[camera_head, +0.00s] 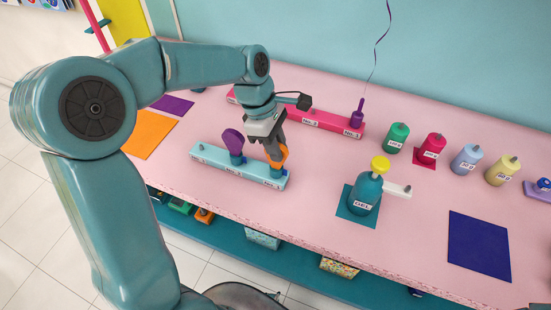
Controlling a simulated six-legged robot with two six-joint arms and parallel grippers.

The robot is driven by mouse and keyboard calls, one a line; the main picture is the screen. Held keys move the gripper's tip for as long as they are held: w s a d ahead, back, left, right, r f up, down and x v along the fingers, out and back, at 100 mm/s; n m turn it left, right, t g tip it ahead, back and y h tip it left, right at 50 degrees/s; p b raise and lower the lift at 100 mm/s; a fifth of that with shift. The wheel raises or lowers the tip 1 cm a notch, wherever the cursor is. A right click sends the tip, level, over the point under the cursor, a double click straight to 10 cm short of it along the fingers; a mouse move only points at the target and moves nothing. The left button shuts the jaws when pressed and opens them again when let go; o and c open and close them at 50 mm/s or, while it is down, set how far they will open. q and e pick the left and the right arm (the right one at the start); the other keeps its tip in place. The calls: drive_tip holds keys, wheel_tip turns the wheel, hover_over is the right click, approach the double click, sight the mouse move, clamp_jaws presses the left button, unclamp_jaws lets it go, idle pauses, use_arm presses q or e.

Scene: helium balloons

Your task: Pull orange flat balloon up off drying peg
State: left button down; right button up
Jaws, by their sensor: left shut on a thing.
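The orange flat balloon (282,157) is at the right end of the light blue peg rack (215,158), upright over the peg there. My left gripper (272,143) comes down from above and is shut on the orange balloon's upper part, hiding some of it. I cannot tell how far down the peg the balloon sits. A purple flat balloon (232,141) stands on another peg of the same rack, to the left. My right gripper is out of view.
Behind is a pink rack (322,120) holding a purple piece with a ribbon rising from it. To the right stand a teal pump bottle (367,192) and several coloured bottles. Orange (150,138) and dark blue (479,244) mats lie on the pink table.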

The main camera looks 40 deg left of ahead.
use_arm(q)
drive_tip(key=shift+s+a+r+p, duration=0.1)
drive_tip(key=shift+s+r+p, duration=0.1)
drive_tip(key=shift+r+p, duration=0.15)
drive_tip(key=shift+w+r+p, duration=0.2)
drive_tip(key=shift+r+p, duration=0.15)
drive_tip(key=shift+r, duration=0.05)
drive_tip(key=shift+s+r, duration=0.15)
drive_tip(key=shift+r, duration=0.15)
drive_tip(key=shift+f, duration=0.1)
drive_tip(key=shift+r+p, duration=2.85)
drive_tip(key=shift+r, duration=0.15)
drive_tip(key=shift+f, duration=0.1)
